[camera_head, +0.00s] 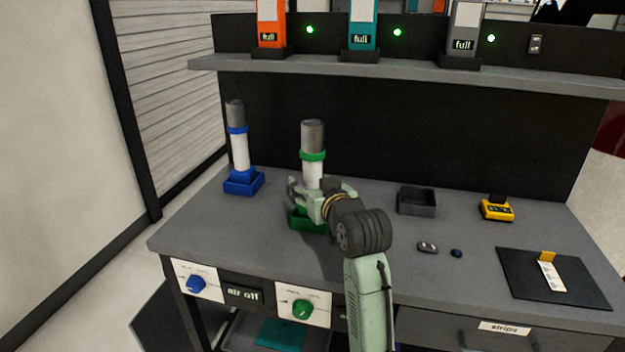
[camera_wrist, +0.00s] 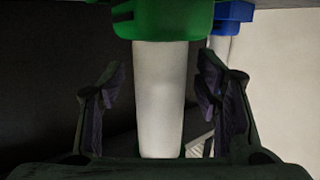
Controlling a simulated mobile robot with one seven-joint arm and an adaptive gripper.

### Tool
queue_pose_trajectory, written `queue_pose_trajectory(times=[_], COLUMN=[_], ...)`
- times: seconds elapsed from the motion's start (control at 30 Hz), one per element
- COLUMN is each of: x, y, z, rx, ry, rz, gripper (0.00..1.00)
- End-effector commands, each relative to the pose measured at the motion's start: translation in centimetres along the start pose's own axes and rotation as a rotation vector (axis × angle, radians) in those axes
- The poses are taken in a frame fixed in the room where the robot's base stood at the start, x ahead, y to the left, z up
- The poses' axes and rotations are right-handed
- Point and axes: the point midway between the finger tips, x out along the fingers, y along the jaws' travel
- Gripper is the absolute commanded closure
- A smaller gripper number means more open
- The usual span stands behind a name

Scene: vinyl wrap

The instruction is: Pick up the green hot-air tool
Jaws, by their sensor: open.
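The green hot-air tool (camera_head: 313,170) stands upright in a green holder (camera_head: 301,221) on the bench, with a grey top, a green ring and a white body. In the wrist view its white body (camera_wrist: 159,95) runs between my two fingers, with a green part (camera_wrist: 162,18) at the top of the picture. My gripper (camera_head: 307,199) is at the tool's lower white part, open, with a finger on each side. Gaps show between the fingers (camera_wrist: 160,100) and the body. My gripper partly hides the holder and the tool's lower end in the head view.
A blue hot-air tool (camera_head: 239,150) stands in a blue holder (camera_head: 243,184) to the left. To the right are an empty dark tray (camera_head: 417,201), a yellow device (camera_head: 497,209), small items and a black mat (camera_head: 590,290). A shelf (camera_head: 400,74) runs above the bench's back.

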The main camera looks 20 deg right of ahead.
Motion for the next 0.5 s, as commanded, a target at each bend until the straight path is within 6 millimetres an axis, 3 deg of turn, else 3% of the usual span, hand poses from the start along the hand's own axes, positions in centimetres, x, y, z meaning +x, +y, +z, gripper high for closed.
queue_pose_trajectory(times=[0.17,0.5], x=[0.00,-0.03], y=[0.00,0.00], z=[0.02,0.01], rx=[0.000,0.000], ry=[0.000,0.000], rz=[0.000,0.000], gripper=[0.43,0.66])
